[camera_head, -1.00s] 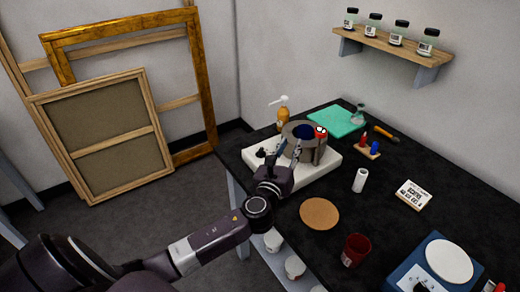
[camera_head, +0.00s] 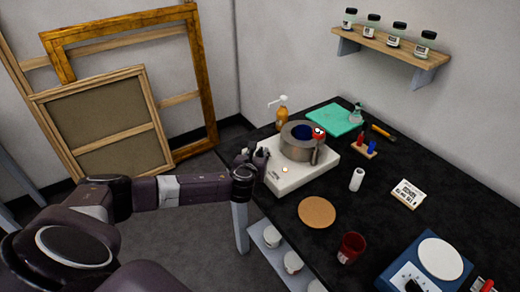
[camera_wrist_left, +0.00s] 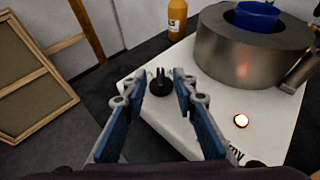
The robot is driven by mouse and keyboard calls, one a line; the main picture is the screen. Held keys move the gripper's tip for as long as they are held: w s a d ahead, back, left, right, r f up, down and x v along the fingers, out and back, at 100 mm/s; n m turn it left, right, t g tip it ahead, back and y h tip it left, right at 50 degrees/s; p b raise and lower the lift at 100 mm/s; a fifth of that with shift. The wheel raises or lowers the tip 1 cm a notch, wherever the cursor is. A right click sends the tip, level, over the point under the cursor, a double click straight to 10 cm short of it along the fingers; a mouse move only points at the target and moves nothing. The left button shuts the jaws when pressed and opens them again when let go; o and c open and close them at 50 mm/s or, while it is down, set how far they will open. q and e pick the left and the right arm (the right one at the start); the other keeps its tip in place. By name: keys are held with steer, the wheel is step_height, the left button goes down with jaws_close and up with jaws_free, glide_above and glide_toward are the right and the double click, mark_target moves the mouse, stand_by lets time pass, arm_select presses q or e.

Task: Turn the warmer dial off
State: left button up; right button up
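The warmer (camera_head: 290,178) is a white box on the black bench. A grey metal ring pot (camera_head: 298,150) with a blue inside sits on it. A small light (camera_wrist_left: 240,121) glows on the warmer's front. My left gripper (camera_head: 252,157) is at the warmer's left edge. In the wrist view its fingers (camera_wrist_left: 160,76) are apart, with the dial showing between them; contact cannot be told. In the head view the gripper crowds the dial. My right gripper is not in view.
An orange pump bottle (camera_head: 281,117) stands behind the warmer. A red-handled tool (camera_head: 318,140) leans at the pot. A cork disc (camera_head: 317,211), white cylinder (camera_head: 357,179) and red cup (camera_head: 351,248) stand to the right. Picture frames (camera_head: 100,125) lean on the left wall.

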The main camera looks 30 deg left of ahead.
arm_select(q)
steer(key=shift+x, duration=1.3)
jaws_close()
